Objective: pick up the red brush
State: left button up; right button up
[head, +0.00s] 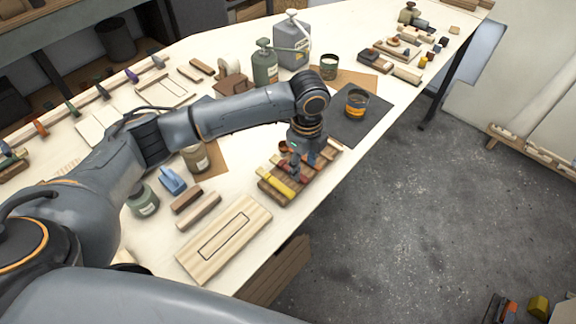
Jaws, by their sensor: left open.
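A brown slatted wooden rack (268,192) lies near the front edge of the workbench. It bears several brushes, among them a yellow one (279,185) at its left end. A small red part, seemingly the red brush (303,177), shows beside the yellow one, close under my left gripper. My left gripper (296,172) points down over the rack with its fingers open. The gripper hides much of the rack's middle, and I cannot tell whether the fingers touch the brush. My right gripper is not in view.
A light plank (224,238) with a dark outlined rectangle lies left of the rack. A blue clamp-like tool (172,181) and jars stand near my forearm. An orange-banded can (356,103) stands on a dark mat (372,125) behind the rack. Open floor lies right of the bench.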

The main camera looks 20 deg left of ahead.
aim_at(302, 177)
pick_arm(q)
jog(key=shift+w+a+f+p, duration=0.1)
jog(key=shift+f+p, duration=0.55)
jog(key=shift+f, duration=1.55)
jog(key=shift+c, duration=0.4)
grip_shut()
jog(key=shift+r, duration=0.1)
